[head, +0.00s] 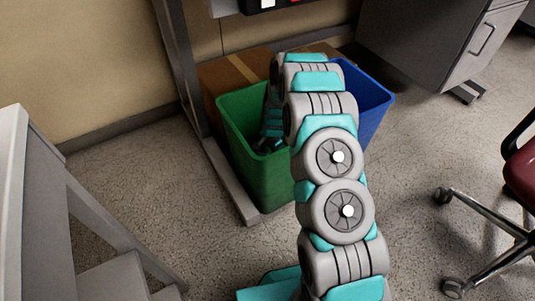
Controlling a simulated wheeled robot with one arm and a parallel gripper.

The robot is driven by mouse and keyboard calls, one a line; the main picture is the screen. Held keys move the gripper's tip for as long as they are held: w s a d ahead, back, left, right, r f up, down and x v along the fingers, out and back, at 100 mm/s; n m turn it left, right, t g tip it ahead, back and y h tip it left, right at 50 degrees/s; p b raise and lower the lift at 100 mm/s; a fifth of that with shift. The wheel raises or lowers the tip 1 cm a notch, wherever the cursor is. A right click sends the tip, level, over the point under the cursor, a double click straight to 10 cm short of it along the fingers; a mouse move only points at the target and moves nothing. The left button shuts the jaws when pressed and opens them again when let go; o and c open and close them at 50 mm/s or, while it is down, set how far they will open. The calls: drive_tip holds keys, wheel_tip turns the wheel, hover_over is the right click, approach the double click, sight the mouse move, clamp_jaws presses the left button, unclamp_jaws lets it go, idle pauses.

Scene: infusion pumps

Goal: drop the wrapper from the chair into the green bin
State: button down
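The green bin (265,183) stands on the floor at the centre, open at the top. My arm reaches out from the bottom of the view and bends down to the bin. My gripper (265,147) points down at the bin's mouth, its tip over or inside the opening. The fingers are small and dark there, and I cannot tell whether they are open or shut. I do not see a wrapper in this view; my arm hides part of the bin. The chair (522,172) with a dark red seat is cut off at the right edge.
A blue bin (374,108) stands right of the green one, partly behind my arm. A cardboard box (222,76) is behind them. A metal frame post (183,65) rises close to the green bin's left. A grey cabinet (415,45) stands at back right.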

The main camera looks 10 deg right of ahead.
drive_tip(key=shift+f, duration=0.55)
drive_tip(key=shift+c, duration=1.3)
unclamp_jaws()
drive_tip(key=shift+r, duration=0.15)
drive_tip(key=shift+r, duration=0.55)
wheel_tip(320, 180, up, 12)
drive_tip(key=s+d, duration=0.1)
drive_tip(key=shift+s+f+p, duration=0.15)
drive_tip(key=shift+s+p, duration=0.15)
drive_tip(key=shift+p, duration=0.1)
